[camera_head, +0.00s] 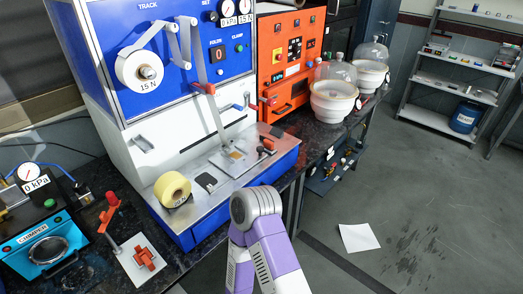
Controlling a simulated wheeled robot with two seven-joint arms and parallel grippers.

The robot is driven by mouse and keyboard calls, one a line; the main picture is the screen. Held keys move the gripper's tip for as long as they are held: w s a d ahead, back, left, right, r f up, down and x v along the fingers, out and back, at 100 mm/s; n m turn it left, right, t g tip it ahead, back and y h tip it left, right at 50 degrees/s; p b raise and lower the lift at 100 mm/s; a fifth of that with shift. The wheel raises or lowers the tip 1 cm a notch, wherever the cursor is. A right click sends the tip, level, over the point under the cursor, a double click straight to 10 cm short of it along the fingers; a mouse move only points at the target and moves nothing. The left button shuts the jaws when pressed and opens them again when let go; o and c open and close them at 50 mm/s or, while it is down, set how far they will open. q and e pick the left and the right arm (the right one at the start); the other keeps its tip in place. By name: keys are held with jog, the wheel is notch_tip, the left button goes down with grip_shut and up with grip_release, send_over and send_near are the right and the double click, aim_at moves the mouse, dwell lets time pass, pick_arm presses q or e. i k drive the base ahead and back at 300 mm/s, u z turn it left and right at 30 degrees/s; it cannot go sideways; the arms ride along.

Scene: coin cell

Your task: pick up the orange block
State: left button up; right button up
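A small flat orange-tan piece (236,154) lies on a metal plate on the work surface of the blue machine. A red-orange block-like part (145,258) sits on a white plate (129,265) at the lower left. I cannot tell which of these is the orange block. One of my arms, purple and white with a grey rounded joint, rises at the bottom centre in front of the bench. No gripper fingers show, so neither gripper is in view.
The blue machine (94,22) has a yellow roll (173,188) on its deck. An orange machine (288,60) and glass-domed white vessels (333,98) stand along the bench to the right. A crimper (42,246) is at the lower left. A paper sheet (359,237) lies on open floor.

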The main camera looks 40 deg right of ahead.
aim_at(269, 149)
jog(key=z, duration=1.65)
jog(key=i, duration=0.35)
jog(key=z, duration=0.2)
